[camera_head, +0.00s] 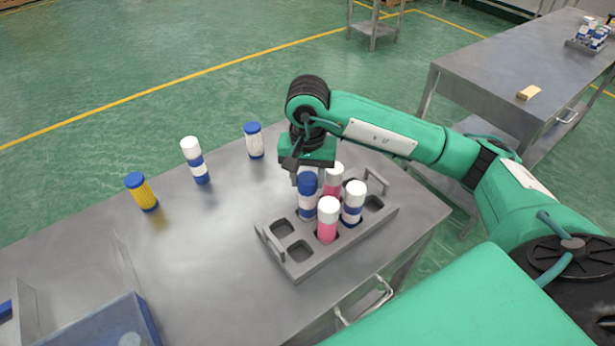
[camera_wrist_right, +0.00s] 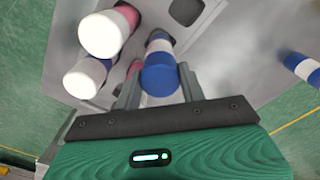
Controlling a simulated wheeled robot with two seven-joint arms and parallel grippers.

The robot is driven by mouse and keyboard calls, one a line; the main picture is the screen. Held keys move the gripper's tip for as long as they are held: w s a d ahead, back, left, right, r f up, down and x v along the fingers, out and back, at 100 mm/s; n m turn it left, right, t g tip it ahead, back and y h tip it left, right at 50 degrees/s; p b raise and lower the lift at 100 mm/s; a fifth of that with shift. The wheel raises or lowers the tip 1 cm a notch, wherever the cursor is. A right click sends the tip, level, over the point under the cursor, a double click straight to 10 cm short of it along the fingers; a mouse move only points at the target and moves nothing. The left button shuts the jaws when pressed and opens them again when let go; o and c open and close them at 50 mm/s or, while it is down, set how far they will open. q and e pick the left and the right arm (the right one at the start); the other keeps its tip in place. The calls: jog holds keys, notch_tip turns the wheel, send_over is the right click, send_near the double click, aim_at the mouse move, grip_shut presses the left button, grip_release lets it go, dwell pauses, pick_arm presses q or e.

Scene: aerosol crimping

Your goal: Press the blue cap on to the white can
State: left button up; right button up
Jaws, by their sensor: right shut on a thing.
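A blue cap (camera_head: 307,182) sits on top of a white can with blue bands (camera_head: 307,201) in the grey tray (camera_head: 296,268). My right gripper (camera_head: 307,174) points down over it and is shut on the cap. In the right wrist view the blue cap (camera_wrist_right: 160,76) lies between the two fingers, with the banded can body behind it. Whether the cap is fully seated cannot be told. Another white can with a blue cap (camera_head: 253,140) stands on the table behind. My left gripper is not in view.
The tray also holds white-capped pink cans (camera_head: 327,220) and a white-capped banded can (camera_head: 353,203), close to my right gripper. A yellow can (camera_head: 141,191) and a white-capped can (camera_head: 195,160) stand left. A blue bin (camera_head: 125,325) is at front left.

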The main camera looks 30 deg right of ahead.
aim_at(307, 177)
jog(key=shift+b, duration=0.5)
dwell(0.6)
dwell(0.3)
jog(key=o, duration=1.4)
jog(key=shift+r+p, duration=1.1)
jog(key=shift+r, duration=2.4)
jog(key=shift+c, duration=0.5)
